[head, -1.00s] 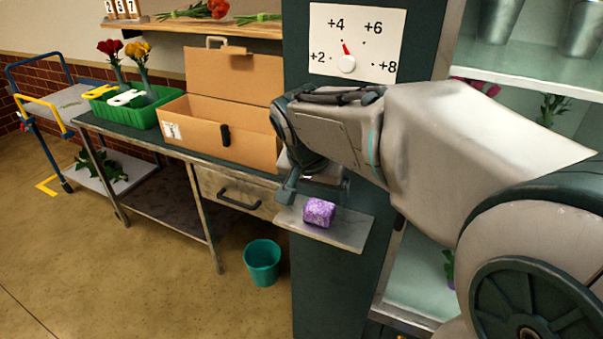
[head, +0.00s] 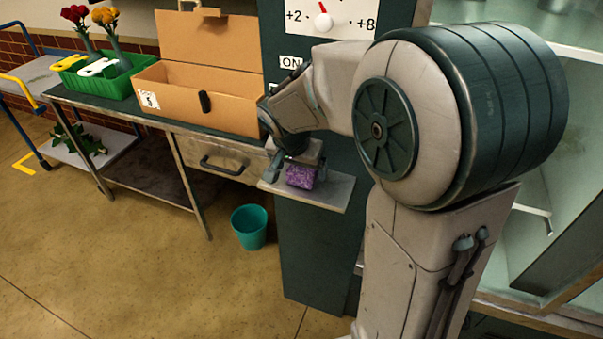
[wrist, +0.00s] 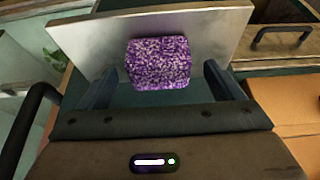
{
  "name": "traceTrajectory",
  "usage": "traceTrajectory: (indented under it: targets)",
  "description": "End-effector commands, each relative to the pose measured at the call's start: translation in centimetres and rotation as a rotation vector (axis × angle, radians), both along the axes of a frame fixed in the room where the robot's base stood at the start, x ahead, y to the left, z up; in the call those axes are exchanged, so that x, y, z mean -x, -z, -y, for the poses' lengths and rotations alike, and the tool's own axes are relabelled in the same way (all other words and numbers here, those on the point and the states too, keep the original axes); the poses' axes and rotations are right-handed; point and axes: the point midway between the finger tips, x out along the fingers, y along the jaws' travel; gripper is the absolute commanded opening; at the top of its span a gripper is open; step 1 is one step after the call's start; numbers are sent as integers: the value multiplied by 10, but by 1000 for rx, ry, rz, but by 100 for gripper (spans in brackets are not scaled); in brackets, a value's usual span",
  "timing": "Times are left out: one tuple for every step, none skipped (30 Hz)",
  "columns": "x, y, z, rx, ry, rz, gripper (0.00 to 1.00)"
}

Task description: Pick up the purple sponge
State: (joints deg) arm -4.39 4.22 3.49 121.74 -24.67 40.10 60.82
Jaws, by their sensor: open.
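The purple speckled sponge (head: 301,177) lies on a small metal shelf (head: 335,192) fixed to the dark column. My gripper (head: 297,171) is open just above the shelf, with a finger on either side of the sponge in the head view. In the wrist view the sponge (wrist: 158,63) sits between the fingertips of my gripper (wrist: 161,70), with a gap on each side. The fingers do not appear to touch it. The gripper body hides part of the sponge's top in the head view.
A bench (head: 110,108) to the left bears an open cardboard box (head: 215,98) and a green crate (head: 100,80) with flowers. A teal bin (head: 249,227) stands on the floor below. A dial panel (head: 340,15) is above the shelf. Glass shelving is at right.

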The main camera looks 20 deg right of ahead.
Motion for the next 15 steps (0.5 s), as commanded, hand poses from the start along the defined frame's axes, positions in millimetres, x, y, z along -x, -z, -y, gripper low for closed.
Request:
traceTrajectory:
  targets:
    - [-2, 8, 2, 1, 1, -3, 87]
    - [-3, 12, 3, 1, 1, -3, 87]
    - [-5, 15, 4, 0, 2, -2, 87]
    - [-6, 17, 5, 0, 1, -1, 87]
    - [-6, 19, 5, 0, 1, -1, 87]
    - [-7, 21, 6, 0, 1, 0, 87]
    - [-7, 21, 6, 0, 1, 0, 87]
    - [-7, 22, 6, 0, 1, 0, 87]
    - [-7, 22, 6, 0, 1, 0, 87]
    - [-7, 22, 6, 0, 1, 1, 87]
    - [-7, 21, 6, 0, 1, 1, 87]
    - [-7, 21, 6, 0, 1, 1, 87]
    - [-7, 21, 6, 0, 2, 1, 87]
    - [-7, 21, 6, 0, 2, 1, 79]
    - [-7, 21, 6, 0, 2, 1, 68]
